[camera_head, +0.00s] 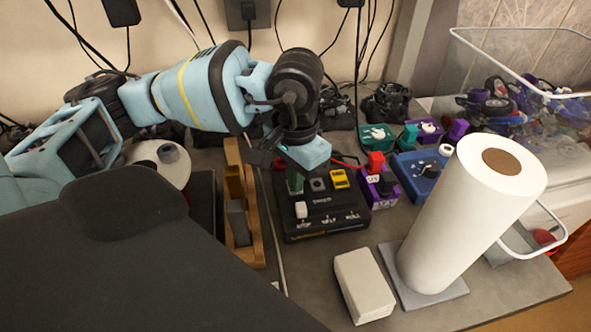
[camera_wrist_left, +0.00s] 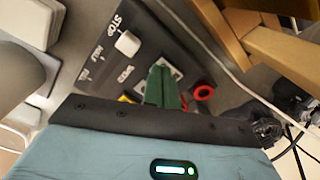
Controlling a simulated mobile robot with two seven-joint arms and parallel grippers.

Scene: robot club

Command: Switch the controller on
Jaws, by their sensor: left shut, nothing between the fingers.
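The controller (camera_head: 322,222) is a black box on the grey table, with a white slider knob (camera_head: 301,209) at its left, by the STOP label. A yellow part (camera_head: 340,178) and a small dark square part (camera_head: 318,184) sit towards its back. My left gripper (camera_head: 295,184) has its green fingers shut and empty, pointing down over the back left of the controller. In the left wrist view the fingertips (camera_wrist_left: 162,72) cover part of a pale plate on the controller (camera_wrist_left: 100,55), and the white knob (camera_wrist_left: 127,43) shows by STOP. I cannot tell whether the fingers touch the controller. My right gripper is not in view.
A wooden frame (camera_head: 247,240) stands left of the controller. A white box (camera_head: 363,285) and a paper roll (camera_head: 455,220) stand at the front right. Purple (camera_head: 378,188) and blue (camera_head: 415,178) devices sit close on the right. Cables hang behind.

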